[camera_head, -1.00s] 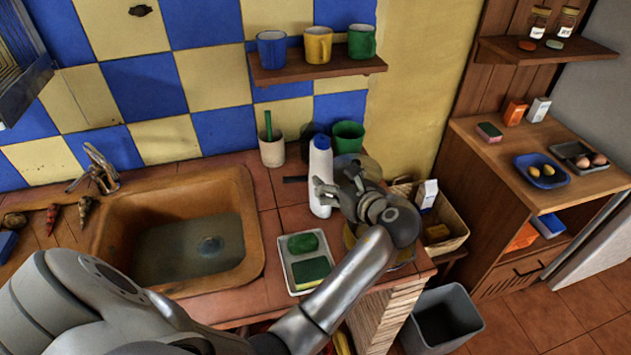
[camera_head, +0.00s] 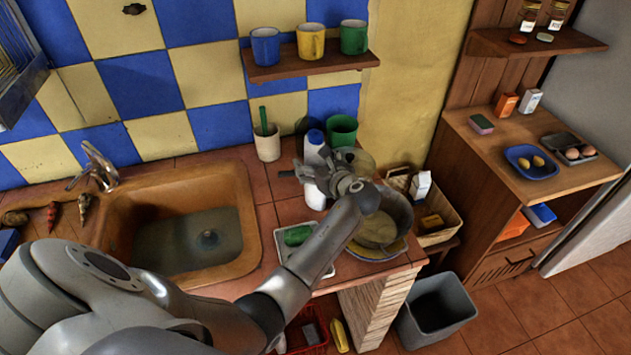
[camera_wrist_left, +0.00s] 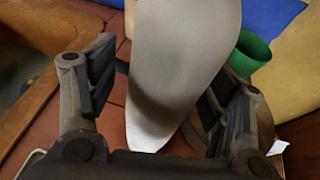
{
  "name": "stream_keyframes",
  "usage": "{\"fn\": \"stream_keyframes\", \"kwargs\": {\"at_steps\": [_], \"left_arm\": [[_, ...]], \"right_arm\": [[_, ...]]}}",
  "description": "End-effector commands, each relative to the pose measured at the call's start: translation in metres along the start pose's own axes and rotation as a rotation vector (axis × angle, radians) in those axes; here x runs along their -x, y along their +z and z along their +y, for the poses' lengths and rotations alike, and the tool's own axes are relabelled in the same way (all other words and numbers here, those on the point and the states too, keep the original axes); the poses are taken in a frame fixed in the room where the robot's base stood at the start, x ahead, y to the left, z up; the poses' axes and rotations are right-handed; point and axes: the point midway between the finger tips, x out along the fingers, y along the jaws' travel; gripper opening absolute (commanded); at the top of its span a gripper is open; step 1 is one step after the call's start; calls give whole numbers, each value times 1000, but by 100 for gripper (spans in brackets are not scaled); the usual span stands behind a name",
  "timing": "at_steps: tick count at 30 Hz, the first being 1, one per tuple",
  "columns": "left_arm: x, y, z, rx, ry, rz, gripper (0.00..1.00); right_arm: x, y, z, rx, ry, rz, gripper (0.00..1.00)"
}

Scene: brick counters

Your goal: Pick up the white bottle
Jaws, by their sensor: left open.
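The white bottle (camera_head: 314,150) with a blue cap stands on the tiled counter, right of the sink. My left gripper (camera_head: 312,178) is in front of it and hides part of its body in the head view. In the left wrist view, the bottle (camera_wrist_left: 180,60) fills the middle of the picture, between the two spread fingers of the left gripper (camera_wrist_left: 160,95). The fingers are open, with a gap on the left side of the bottle; contact on the right side cannot be told. My right gripper does not show.
A green cup (camera_head: 342,131) and a white holder (camera_head: 267,146) stand close to the bottle. A sponge tray (camera_head: 318,272) and stacked dishes (camera_head: 400,222) lie nearer the front. The sink (camera_head: 250,235) is to the left. A mug shelf (camera_head: 310,66) hangs above.

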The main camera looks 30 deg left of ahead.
Motion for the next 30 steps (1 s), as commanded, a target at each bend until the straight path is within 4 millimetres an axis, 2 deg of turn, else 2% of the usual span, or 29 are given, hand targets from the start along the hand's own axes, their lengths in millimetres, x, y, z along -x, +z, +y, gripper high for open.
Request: {"fn": "stream_keyframes", "kwargs": {"at_steps": [1,12,14,23,27,30], "left_arm": [[0,0,0,0,0,0,70],[1,0,0,0,0,1,23],[1,2,-1,1,-1,-2,19],[2,5,-1,2,-1,-3,19],[6,16,-1,6,-3,-4,19],[13,33,0,8,-3,-6,19]], "right_arm": [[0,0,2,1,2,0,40],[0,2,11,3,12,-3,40],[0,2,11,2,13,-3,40],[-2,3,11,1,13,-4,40],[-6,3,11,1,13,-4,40],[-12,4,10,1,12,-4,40]]}}
